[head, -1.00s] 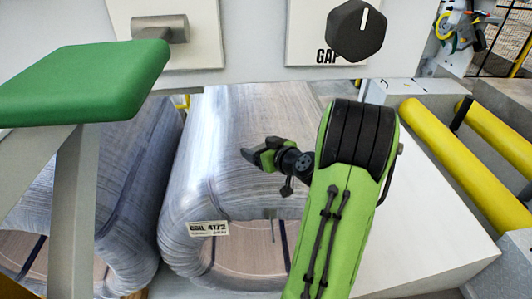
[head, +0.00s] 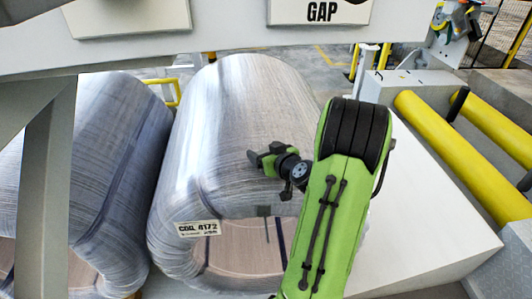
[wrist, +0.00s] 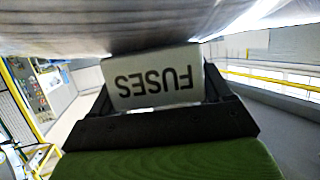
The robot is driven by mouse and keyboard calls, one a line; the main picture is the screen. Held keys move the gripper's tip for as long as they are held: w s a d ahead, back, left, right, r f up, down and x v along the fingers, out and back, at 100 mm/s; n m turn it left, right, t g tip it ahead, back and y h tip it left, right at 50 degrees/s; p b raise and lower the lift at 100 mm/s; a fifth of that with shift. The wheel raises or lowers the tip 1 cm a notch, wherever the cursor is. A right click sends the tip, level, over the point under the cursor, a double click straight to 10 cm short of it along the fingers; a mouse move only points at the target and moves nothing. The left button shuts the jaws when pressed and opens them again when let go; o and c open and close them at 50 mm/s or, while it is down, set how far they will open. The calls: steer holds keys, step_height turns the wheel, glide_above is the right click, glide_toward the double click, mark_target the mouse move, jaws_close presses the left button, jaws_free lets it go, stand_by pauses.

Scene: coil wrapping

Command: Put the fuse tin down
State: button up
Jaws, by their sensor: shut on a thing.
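The fuse tin (wrist: 152,88) is a pale grey box marked FUSES, upside down in the wrist view. My gripper (wrist: 155,105) is shut on it, with a dark finger on each side. In the head view my gripper (head: 256,158) reaches left in front of the wrapped coil (head: 235,105). The tin is too small there to make out clearly. The coil's wrapped surface (wrist: 110,20) fills the top of the wrist view, close to the tin. I cannot tell whether they touch.
A second wrapped coil (head: 120,150) stands at left. A label reading COIL 4172 (head: 198,228) is on the nearer coil. A white block (head: 420,230) and yellow rollers (head: 460,155) lie at right. A panel marked GAP (head: 320,12) hangs above.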

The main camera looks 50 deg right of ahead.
steer(key=shift+f, duration=0.15)
steer(key=o, duration=1.1)
steer(key=shift+d, duration=0.1)
